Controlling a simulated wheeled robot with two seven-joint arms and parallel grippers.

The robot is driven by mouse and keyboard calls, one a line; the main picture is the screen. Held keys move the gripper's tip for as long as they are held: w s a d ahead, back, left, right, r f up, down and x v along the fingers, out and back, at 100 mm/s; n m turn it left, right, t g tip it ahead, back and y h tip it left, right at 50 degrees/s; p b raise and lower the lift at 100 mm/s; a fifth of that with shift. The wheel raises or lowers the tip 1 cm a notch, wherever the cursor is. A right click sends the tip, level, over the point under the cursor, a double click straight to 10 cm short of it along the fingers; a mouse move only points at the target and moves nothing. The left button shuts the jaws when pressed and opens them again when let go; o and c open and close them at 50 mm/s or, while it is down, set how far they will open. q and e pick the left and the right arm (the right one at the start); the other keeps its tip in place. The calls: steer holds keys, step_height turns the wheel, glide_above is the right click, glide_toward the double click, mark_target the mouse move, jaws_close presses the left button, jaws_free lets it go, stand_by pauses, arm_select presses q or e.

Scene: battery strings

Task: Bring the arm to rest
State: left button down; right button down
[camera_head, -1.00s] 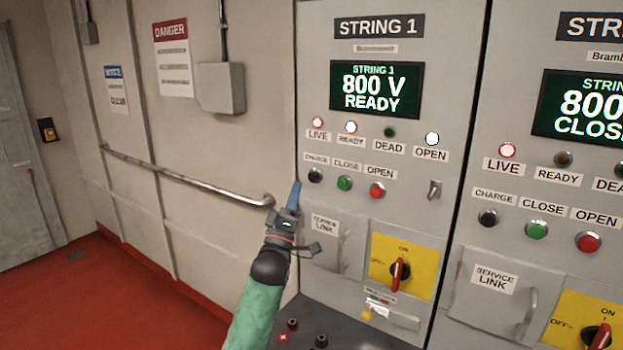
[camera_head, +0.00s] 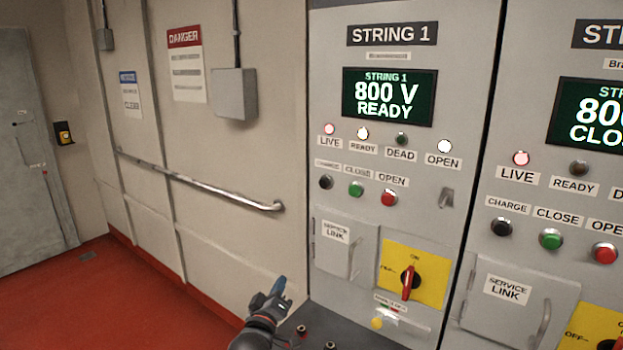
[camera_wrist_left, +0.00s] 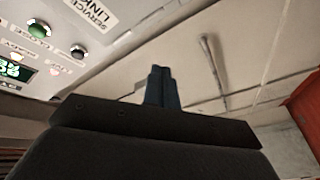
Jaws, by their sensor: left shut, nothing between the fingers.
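My left gripper (camera_head: 279,286) is low in the head view, left of the String 1 cabinet's lower part, with its blue fingers shut and empty. In the left wrist view its fingers (camera_wrist_left: 161,88) are together with nothing between them. The String 1 cabinet (camera_head: 330,285) has a display (camera_head: 389,97) reading 800 V READY. Its LIVE, READY and OPEN lamps are lit and its DEAD lamp is dark. The yellow-plated rotary switch (camera_head: 411,278) has a red handle standing near upright. My right gripper is not in view.
A metal handrail (camera_head: 200,183) runs along the left wall and ends near the cabinet. A grey wall box (camera_head: 234,94) hangs above it. A second cabinet (camera_head: 512,300) stands at the right. The red floor (camera_head: 110,300) at the left is clear.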

arm_select(q)
steer(key=s+a+f+m+g+y, duration=0.15)
steer(key=s+a+f+g, duration=0.25)
steer(key=s+f, duration=0.5)
steer(key=s+a+f+m+g+y, duration=0.15)
steer(key=s+a+f+g, duration=0.25)
steer(key=s+f, duration=0.6)
steer(key=s+a+f+m+g+y, duration=0.1)
steer(key=s+a+f+m+g, duration=0.25)
steer(key=s, duration=0.75)
steer(key=s+a+f+m+g, duration=0.2)
steer(key=s+f+g, duration=0.15)
steer(key=s, duration=0.85)
step_height(320, 180, down, 27)
steer(key=w+d+g, duration=0.1)
steer(key=w+d, duration=0.1)
steer(key=s+f, duration=0.4)
steer(key=f, duration=0.7)
steer(key=s+f+g, duration=0.1)
steer(key=s+f, duration=0.3)
steer(key=f, duration=0.7)
steer(key=shift+b, duration=0.45)
